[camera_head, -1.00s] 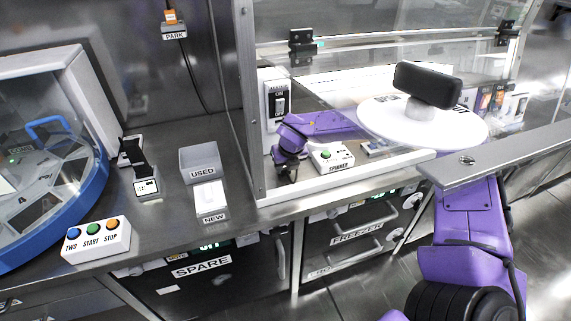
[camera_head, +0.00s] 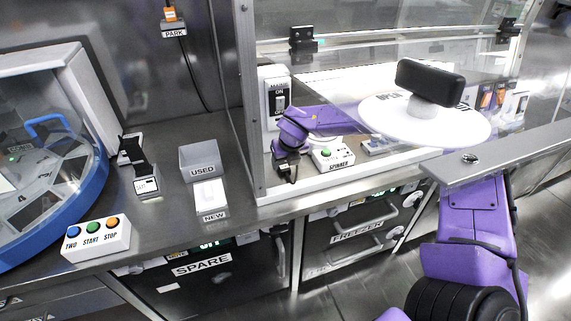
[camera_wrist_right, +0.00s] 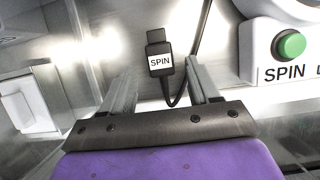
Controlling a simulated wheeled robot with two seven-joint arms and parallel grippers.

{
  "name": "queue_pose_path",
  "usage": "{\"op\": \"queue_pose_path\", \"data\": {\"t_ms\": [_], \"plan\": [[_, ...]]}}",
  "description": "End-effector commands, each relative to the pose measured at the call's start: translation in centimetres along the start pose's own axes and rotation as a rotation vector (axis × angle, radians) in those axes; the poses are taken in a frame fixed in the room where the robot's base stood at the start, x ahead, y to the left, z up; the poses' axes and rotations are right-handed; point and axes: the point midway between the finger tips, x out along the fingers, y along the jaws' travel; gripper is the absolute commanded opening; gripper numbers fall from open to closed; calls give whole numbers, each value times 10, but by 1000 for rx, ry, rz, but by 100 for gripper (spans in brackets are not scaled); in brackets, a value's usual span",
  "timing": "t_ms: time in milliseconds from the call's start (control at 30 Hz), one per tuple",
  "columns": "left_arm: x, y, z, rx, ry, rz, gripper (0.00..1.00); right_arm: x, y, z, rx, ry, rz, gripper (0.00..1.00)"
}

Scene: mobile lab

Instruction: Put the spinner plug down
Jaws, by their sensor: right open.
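The spinner plug (camera_wrist_right: 160,58) is a small black plug with a white SPIN label and a black cable. In the right wrist view it lies on a pale surface just beyond the fingertips, centred between them and apparently apart from both. Its cable loops from its lower end up past the right finger. My right gripper (camera_wrist_right: 161,80) is open. In the head view my right gripper (camera_head: 288,167) is low behind the clear panel, left of the white spinner box (camera_head: 332,157); the plug is hard to make out there. My left gripper is not in view.
The spinner box's green button (camera_wrist_right: 290,44) is close by on the right in the wrist view. A MANUAL ON switch (camera_head: 278,97) stands behind the gripper. The clear panel's metal frame (camera_head: 330,183) runs in front. USED (camera_head: 199,160) and NEW (camera_head: 211,199) holders stand left outside.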

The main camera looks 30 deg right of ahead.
Motion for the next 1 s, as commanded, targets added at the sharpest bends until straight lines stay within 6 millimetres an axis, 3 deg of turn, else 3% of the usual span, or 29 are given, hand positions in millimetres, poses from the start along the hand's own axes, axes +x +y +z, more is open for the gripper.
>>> {"op": "queue_pose_path", "data": {"t_ms": [133, 300, 1000], "plan": [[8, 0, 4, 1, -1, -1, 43, -31, 0, -1, 2, -3, 2, 61], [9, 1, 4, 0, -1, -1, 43, -53, 0, -2, 1, 0, 1, 61], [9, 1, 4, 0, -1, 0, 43, -57, 0, -2, 1, 1, 0, 61]]}}
